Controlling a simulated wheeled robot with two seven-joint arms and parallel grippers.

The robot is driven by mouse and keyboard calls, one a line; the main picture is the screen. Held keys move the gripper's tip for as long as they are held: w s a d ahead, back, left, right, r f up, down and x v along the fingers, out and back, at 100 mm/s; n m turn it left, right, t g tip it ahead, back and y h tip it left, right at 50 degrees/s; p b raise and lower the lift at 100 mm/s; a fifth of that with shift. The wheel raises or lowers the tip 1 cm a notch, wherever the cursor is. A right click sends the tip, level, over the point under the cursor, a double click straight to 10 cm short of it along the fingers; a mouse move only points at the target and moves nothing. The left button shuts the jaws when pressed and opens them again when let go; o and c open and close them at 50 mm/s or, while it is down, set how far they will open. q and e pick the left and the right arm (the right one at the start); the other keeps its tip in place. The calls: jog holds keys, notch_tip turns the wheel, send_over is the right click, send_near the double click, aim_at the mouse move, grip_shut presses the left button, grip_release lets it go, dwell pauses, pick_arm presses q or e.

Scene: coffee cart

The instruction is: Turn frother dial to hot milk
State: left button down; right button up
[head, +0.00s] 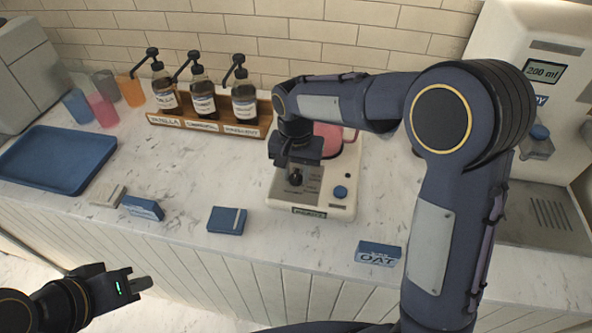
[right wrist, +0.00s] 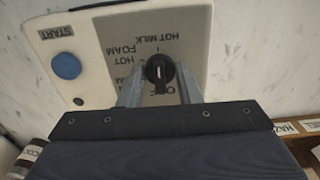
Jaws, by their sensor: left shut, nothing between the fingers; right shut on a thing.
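The frother (head: 312,200) is a cream machine on the counter, with a pink jug (head: 328,140) on it partly hidden by my right arm. Its black dial (right wrist: 159,72) has a white line and printed labels around it, including HOT MILK (right wrist: 165,39), HOT and FOAM; one label beside the dial is partly covered. I cannot tell which label the line marks. My right gripper (right wrist: 160,88) is shut on the dial, one finger on each side; it also shows in the head view (head: 295,172). My left gripper (head: 142,284) is shut and empty, in front of the counter at lower left.
A blue START button (right wrist: 66,66) is beside the dial. A rack of syrup bottles (head: 203,128) stands behind left. A blue tray (head: 50,160), cups (head: 102,110) and small boxes (head: 227,220) are to the left. An OAT carton (head: 378,253) lies near the front edge.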

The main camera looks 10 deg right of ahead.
aim_at(296, 173)
jog(key=shift+r, duration=0.1)
jog(key=o, duration=1)
notch_tip(296, 173, up, 8)
jog(key=shift+f, duration=0.15)
